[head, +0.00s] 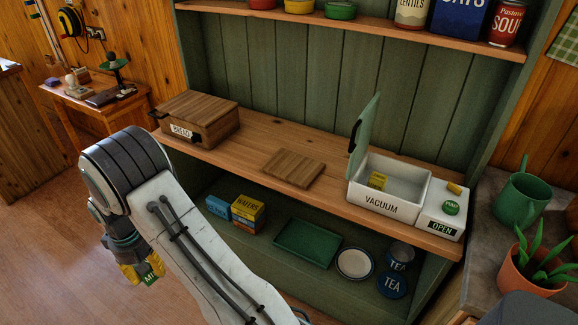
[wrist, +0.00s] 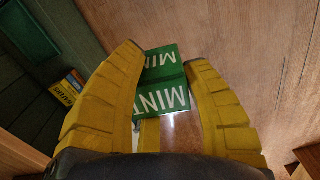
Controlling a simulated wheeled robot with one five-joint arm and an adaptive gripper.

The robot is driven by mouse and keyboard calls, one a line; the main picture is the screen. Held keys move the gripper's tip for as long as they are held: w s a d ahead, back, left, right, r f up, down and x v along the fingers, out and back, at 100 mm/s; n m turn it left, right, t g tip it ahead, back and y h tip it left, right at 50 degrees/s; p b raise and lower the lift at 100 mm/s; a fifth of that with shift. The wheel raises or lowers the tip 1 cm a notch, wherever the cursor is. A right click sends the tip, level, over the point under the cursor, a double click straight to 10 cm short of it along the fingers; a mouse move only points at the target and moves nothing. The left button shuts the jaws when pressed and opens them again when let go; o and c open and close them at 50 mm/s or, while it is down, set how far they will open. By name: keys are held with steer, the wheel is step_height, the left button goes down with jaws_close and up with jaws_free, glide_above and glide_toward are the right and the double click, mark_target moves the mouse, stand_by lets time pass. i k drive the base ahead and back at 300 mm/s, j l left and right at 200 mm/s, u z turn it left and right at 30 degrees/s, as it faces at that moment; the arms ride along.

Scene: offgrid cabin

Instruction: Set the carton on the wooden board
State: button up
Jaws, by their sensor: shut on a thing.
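My gripper (head: 140,272) hangs low at the left in the head view, out in front of the shelf unit. Its yellow fingers are shut on a green carton (head: 152,268). The wrist view shows the carton (wrist: 162,82) between the fingers, with white letters starting "MIN"; its far parts are hidden. The wooden board (head: 293,168) lies flat and bare on the middle of the wooden counter, between the bread box and the vacuum box. The carton is well apart from the board, lower and to its left.
A bread box (head: 200,118) stands left of the board. A white vacuum box (head: 388,190) with its lid raised stands right. The lower shelf holds small boxes (head: 248,208), a green tray (head: 307,247), a plate (head: 355,263) and tea tins (head: 393,284). An upper shelf (head: 370,30) overhangs.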

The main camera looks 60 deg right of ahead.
mark_target(300, 168)
steer(key=i+l+u, duration=0.1)
steer(key=i+l, duration=0.75)
steer(key=l, duration=0.15)
